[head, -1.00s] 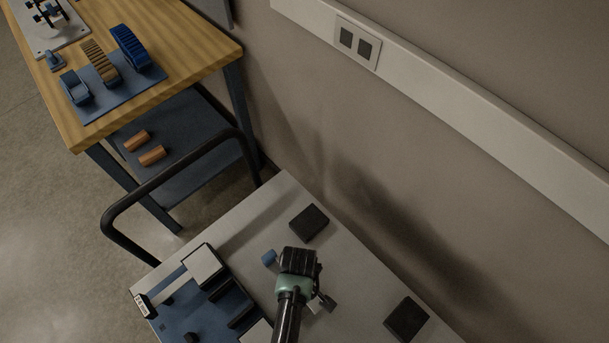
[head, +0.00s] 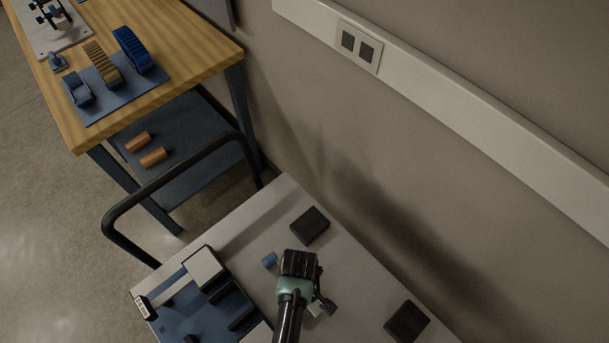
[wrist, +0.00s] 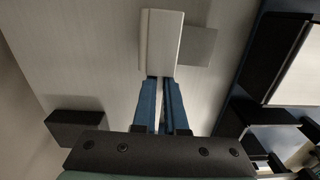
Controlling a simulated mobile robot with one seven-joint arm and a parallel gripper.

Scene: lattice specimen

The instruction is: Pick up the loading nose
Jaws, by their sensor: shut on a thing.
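My gripper (wrist: 162,80) is shut on a pale, blocky piece (wrist: 161,42), which I take to be the loading nose, in the wrist view. Its two blue fingers come close together at the near end of the piece. I cannot tell whether the piece is touching the surface behind it.
A flat grey square (wrist: 198,47) shows beside the held piece. Dark blocks (head: 310,225) (head: 407,321) lie on the cart top. A blue tray (head: 190,316) with parts is at its left. A black handle (head: 160,180) and a wooden workbench (head: 190,50) stand beyond.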

